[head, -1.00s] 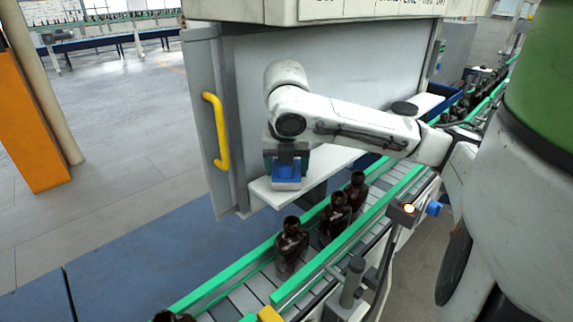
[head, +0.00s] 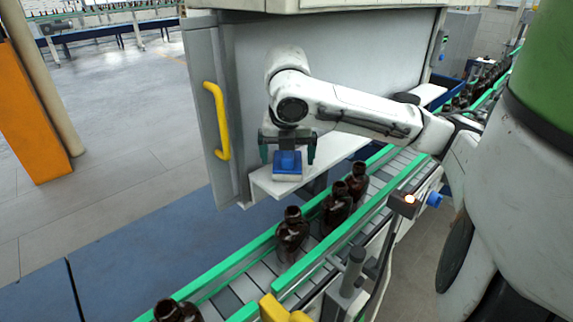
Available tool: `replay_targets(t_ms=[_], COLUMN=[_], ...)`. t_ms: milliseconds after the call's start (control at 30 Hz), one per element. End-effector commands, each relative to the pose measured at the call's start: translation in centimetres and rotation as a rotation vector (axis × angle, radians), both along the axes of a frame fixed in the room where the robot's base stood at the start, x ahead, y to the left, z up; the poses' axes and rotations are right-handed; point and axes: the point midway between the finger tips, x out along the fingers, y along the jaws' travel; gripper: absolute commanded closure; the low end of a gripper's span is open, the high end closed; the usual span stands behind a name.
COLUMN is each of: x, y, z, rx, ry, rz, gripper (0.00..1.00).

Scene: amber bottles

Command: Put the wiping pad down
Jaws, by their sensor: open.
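The wiping pad (head: 287,165) is a blue block with a paler underside and a raised blue grip on top. It sits at the left end of the white shelf (head: 262,188) in front of the grey cabinet. My gripper (head: 287,156) is open directly above it, with one dark green-tipped finger on each side of the pad's grip. The fingers stand apart from the grip. Whether the pad's whole underside touches the shelf is hard to tell from this angle.
A green-railed conveyor (head: 232,262) with several amber bottles (head: 291,235) runs diagonally below the shelf. A grey panel with a yellow handle (head: 217,120) stands left of my gripper. A dark round object (head: 406,98) lies on the shelf's right part. Blue floor lies open at left.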

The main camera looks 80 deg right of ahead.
Motion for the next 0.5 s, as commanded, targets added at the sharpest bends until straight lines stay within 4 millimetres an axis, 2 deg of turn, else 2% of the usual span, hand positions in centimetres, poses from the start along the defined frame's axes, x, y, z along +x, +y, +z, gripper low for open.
replay_targets(t_ms=[200, 433, 500], x=[-0.2, -1.5, -1.5], y=[1.1, 6.2, 6.2], z=[4.3, 4.1, 3.5], rx=[-0.006, -0.006, -0.005], ry=[-0.002, 0.002, -0.002], rz=[0.003, 0.006, 0.001], gripper=[0.03, 0.03, 0.03])
